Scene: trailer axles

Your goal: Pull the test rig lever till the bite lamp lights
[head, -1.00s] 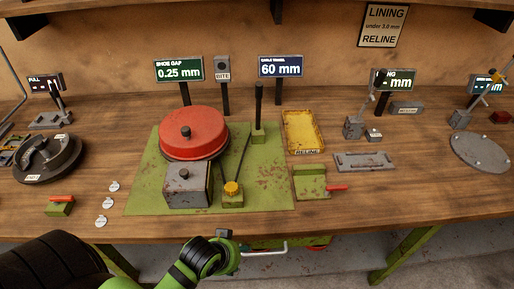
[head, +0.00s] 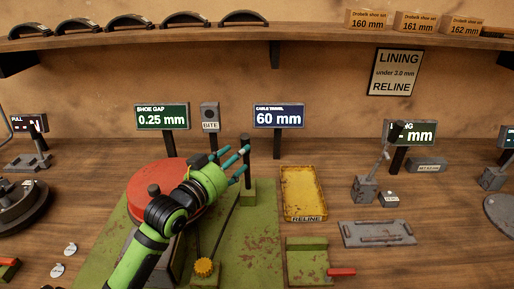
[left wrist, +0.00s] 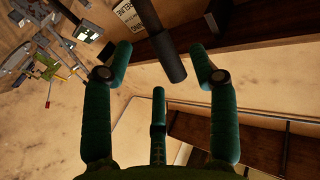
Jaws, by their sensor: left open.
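The test rig lever (head: 247,162) is an upright black rod on a small green block, on the green rig plate (head: 262,250). My left gripper (head: 240,165) is open, with its green fingers spread just left of the lever in the head view. In the left wrist view the lever (left wrist: 164,42) shows as a dark rod reaching between the two outer fingers; I cannot tell whether any finger touches it. The bite lamp (head: 210,112) is a grey box marked BITE and looks unlit. The shoe gap display (head: 162,116) reads 0.25 mm; the cable travel display (head: 277,116) reads 60 mm.
A red drum (head: 153,190) sits under my left arm, with a yellow knob (head: 206,267) in front. The yellow RELINE tray (head: 302,174) lies right of the lever. A shelf (head: 300,36) with brake shoes and boxes runs above the bench.

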